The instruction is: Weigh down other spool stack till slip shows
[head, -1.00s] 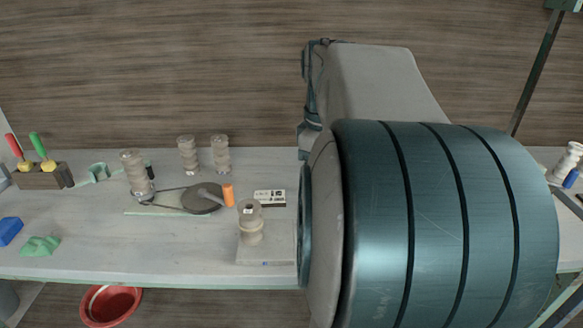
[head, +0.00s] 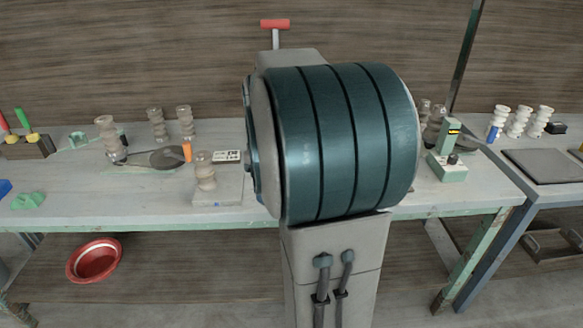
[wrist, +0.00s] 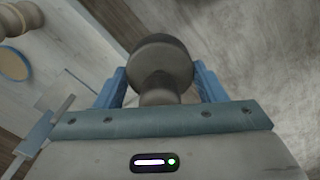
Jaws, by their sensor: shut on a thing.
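In the wrist view, my gripper (wrist: 160,88) is shut on a grey-brown spool-shaped piece (wrist: 160,66) between its blue fingers, above a pale surface. The head view does not show my gripper. There, a clay spool stack (head: 109,140) stands at the left end of a belt-and-disc device (head: 155,160). Two more stacks stand behind it, a left one (head: 156,124) and a right one (head: 185,123). A shorter spool piece (head: 205,172) stands on a pale plate (head: 218,197). Another brown stack (head: 434,128) is partly hidden right of my arm.
A green device (head: 449,163) stands on the bench's right part. White stacks (head: 520,121) and a dark flat board (head: 541,166) are on the right table. A red bowl (head: 94,261) sits below the bench. My arm blocks the bench's middle.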

